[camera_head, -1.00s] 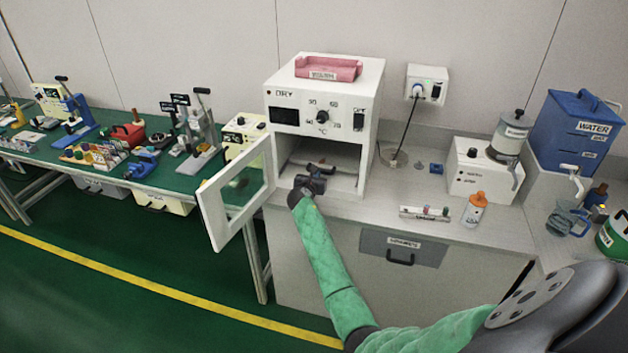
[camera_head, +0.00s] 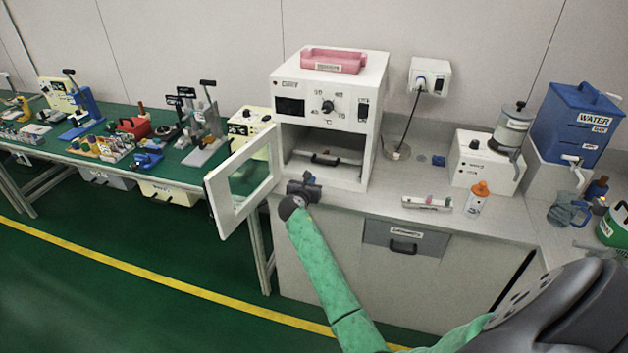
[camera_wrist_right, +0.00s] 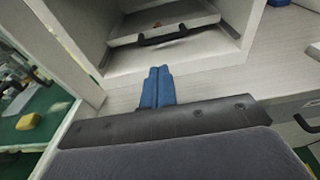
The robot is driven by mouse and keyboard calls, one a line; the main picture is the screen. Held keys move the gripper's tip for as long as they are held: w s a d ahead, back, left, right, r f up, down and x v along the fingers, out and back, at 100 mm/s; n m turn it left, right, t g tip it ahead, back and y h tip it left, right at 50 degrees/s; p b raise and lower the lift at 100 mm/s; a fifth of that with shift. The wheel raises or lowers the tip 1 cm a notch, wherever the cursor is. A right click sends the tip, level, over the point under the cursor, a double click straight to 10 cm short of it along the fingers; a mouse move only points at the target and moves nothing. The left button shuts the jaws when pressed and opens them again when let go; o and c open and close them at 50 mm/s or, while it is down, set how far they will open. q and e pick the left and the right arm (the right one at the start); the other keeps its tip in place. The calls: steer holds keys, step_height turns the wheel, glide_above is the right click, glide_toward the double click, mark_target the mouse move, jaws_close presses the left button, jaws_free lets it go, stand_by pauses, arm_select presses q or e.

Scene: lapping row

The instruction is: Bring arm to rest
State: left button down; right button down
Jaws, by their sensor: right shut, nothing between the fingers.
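My right arm, in a green sleeve, reaches up from the bottom right in the head view. Its gripper (camera_head: 306,188) is in front of the open drying oven (camera_head: 332,90), near the counter's front edge. In the right wrist view the blue fingers (camera_wrist_right: 157,88) are together with nothing between them. Ahead of them is the oven chamber, where a tray with a dark handle (camera_wrist_right: 164,37) lies inside. My left gripper is not seen.
The oven door (camera_head: 243,185) stands open to the left, close to my right gripper. A pink tray (camera_head: 333,61) is on the oven. A bottle with an orange cap (camera_head: 477,200) and a small rack (camera_head: 427,203) stand on the counter (camera_head: 400,180) to the right.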

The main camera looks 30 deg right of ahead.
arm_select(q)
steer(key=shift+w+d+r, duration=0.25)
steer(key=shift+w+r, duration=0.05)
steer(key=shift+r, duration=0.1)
arm_select(e)
steer(key=shift+s+a, duration=0.4)
steer(key=shift+a, duration=0.1)
steer(key=shift+r, duration=0.1)
